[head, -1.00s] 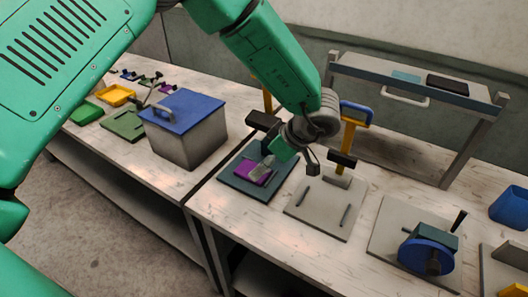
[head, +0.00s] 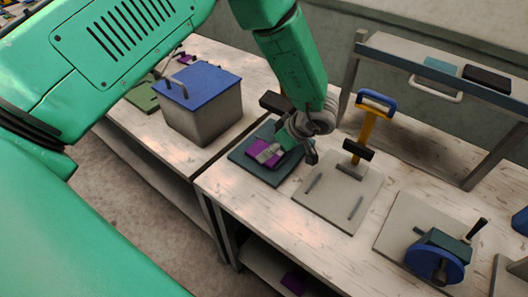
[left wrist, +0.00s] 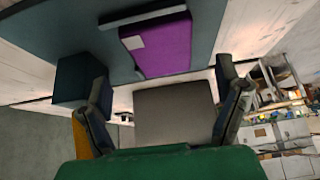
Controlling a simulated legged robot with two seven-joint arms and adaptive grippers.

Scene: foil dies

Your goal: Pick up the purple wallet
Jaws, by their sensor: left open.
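The purple wallet (head: 254,146) lies on a dark teal board (head: 240,160) at the left end of the near table, partly covered by my left gripper (head: 268,153). In the left wrist view the wallet (left wrist: 165,50) is a flat purple slab with a pale grey patch, just beyond the fingers. My left gripper (left wrist: 165,90) is open, its two fingers spread apart to either side, with nothing held between them. I cannot tell whether a fingertip touches the wallet. My right gripper is not in view.
A grey box with a blue lid (head: 203,105) stands left of the board. A raised shelf (head: 440,70) stands behind. Something purple (head: 294,283) lies under the table.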

